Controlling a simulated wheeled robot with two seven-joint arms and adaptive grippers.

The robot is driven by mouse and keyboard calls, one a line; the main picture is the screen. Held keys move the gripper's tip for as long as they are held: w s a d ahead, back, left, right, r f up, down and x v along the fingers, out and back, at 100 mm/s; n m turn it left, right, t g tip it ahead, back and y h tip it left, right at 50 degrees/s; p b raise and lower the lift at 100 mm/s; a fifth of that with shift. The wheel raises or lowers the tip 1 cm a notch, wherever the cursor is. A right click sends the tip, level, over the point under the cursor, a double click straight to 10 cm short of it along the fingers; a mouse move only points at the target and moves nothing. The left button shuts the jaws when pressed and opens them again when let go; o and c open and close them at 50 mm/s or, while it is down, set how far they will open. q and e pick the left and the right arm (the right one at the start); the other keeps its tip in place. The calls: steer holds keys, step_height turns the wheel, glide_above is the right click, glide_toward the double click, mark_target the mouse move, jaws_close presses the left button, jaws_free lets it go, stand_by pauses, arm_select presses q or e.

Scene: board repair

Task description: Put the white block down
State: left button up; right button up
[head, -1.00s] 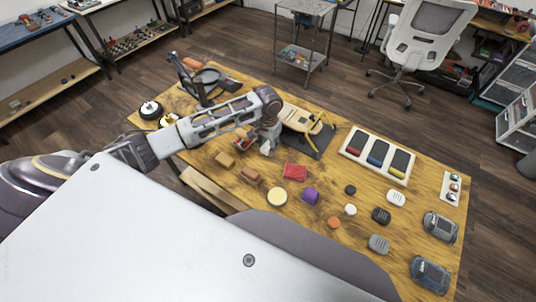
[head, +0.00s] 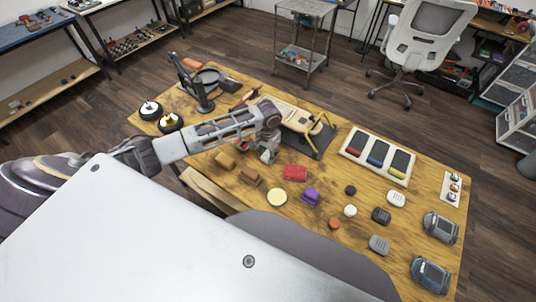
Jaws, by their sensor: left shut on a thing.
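My left gripper (head: 267,156) hangs low over the middle of the wooden table (head: 225,190), fingers pointing down. It is shut on a small pale thing, taken as the white block, mostly hidden by the fingers. I cannot tell whether the block touches the table. My right gripper is not in view.
A red block (head: 295,172), brown blocks (head: 250,176), a yellow disc (head: 277,197) and a purple block (head: 310,195) lie close by. A dark mat with a wooden board (head: 292,113) is behind the gripper. A tray with colored tools (head: 378,155) stands to the right.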

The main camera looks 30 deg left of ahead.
mark_target(268, 154)
arm_select(q)
steer(key=shift+f, duration=0.2)
steer(key=o, duration=1.1)
step_height(268, 154, up, 12)
steer(key=shift+r, duration=0.1)
stand_by(0.4)
steer(key=shift+s, duration=0.15)
stand_by(0.7)
